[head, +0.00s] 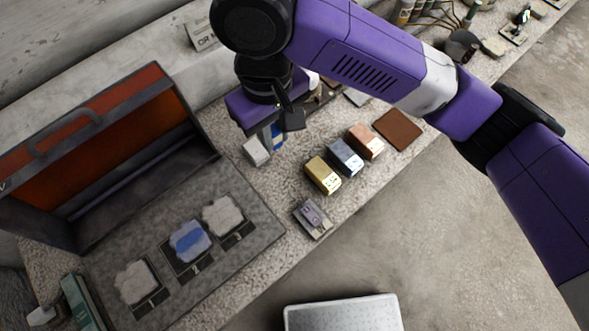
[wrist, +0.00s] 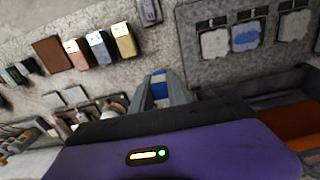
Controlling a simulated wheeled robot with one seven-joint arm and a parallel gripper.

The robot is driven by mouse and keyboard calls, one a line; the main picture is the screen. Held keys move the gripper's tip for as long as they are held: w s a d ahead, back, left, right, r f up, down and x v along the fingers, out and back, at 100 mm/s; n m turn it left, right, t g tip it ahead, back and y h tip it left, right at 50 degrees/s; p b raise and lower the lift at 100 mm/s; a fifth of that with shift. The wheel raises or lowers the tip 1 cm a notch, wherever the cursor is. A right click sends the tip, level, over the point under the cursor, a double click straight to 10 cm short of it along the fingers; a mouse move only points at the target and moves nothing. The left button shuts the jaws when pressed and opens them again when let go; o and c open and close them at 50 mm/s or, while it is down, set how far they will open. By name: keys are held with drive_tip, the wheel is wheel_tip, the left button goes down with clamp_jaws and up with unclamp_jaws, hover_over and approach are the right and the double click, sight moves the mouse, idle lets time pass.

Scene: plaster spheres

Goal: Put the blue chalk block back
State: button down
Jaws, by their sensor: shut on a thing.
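A blue block (wrist: 158,76) shows between the two grey fingers of my gripper (wrist: 160,88) in the wrist view; most of it is hidden. In the head view my gripper (head: 265,146) points down beside the open case, and only a sliver of blue shows at its fingers. It is shut on the blue block; I cannot tell its height above the table. The case's grey panel (head: 240,190) holds three rough patches in a row: a blue-and-white one (head: 190,241) in the middle, with white ones (head: 222,216) and (head: 138,283) on either side.
The case's orange-lined lid (head: 110,115) stands raised at the left. Gold (head: 322,175), grey-blue (head: 345,157) and copper (head: 365,141) blocks stand right of my gripper, near a brown square (head: 398,129). A small purple-grey item (head: 313,218) lies near the front edge.

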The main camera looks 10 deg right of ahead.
sight(281, 183)
drive_tip(key=shift+s+f, duration=0.1)
drive_tip(key=shift+f, duration=0.25)
wheel_tip(281, 183, down, 19)
drive_tip(key=b, duration=0.4)
drive_tip(key=shift+f, duration=0.15)
drive_tip(key=shift+f, duration=0.2)
drive_tip(key=c, duration=1.3)
unclamp_jaws()
wheel_tip(281, 183, up, 12)
drive_tip(key=p, duration=0.2)
drive_tip(key=shift+r+p, duration=0.2)
drive_tip(key=shift+p, duration=0.1)
drive_tip(key=shift+a, duration=0.1)
